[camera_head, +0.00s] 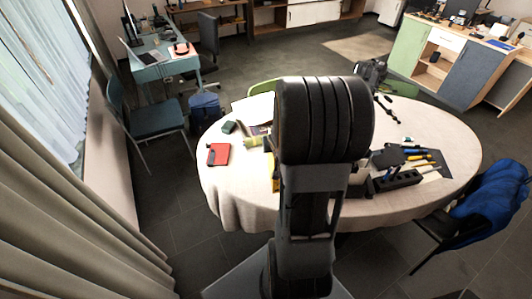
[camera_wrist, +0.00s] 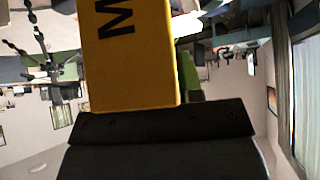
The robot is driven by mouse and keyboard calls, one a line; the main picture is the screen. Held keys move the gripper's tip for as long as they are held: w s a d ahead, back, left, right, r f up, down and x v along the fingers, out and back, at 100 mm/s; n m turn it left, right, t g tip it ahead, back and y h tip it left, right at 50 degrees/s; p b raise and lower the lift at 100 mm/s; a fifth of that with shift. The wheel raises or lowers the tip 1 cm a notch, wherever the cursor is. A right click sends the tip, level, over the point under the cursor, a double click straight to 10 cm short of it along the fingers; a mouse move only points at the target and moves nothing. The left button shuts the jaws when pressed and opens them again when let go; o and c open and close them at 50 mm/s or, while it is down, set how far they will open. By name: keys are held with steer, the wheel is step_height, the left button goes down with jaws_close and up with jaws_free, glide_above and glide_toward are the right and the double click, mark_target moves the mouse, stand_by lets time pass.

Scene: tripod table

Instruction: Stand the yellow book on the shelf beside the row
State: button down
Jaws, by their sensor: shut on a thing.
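The yellow book (camera_wrist: 132,60) fills the upper middle of the wrist view, with a dark letter on its cover. Its edge meets my dark gripper (camera_wrist: 158,112), which is shut on it. In the head view my arm stands in the middle and hides my gripper. A small yellow patch (camera_head: 275,184) shows at the arm's left edge; I cannot tell whether it is the book. I cannot make out the shelf or its row of books in either view.
A round table with a pale cloth (camera_head: 232,198) stands ahead. A red item (camera_head: 218,154) lies on its left side, tools (camera_head: 420,158) and a black holder (camera_head: 398,180) on its right. A chair with a blue jacket (camera_head: 492,205) stands at right, another chair (camera_head: 155,118) at left.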

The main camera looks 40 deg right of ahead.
steer(key=w+r+b+x, duration=0.1)
steer(key=b+x, duration=0.4)
steer(key=x, duration=1.2)
steer(key=shift+f, duration=0.15)
steer(key=shift+w+d, duration=0.1)
steer(key=shift+d, duration=0.05)
steer(key=shift+f, duration=0.2)
steer(key=c, duration=0.8)
jaws_free()
steer(key=shift+r, duration=0.1)
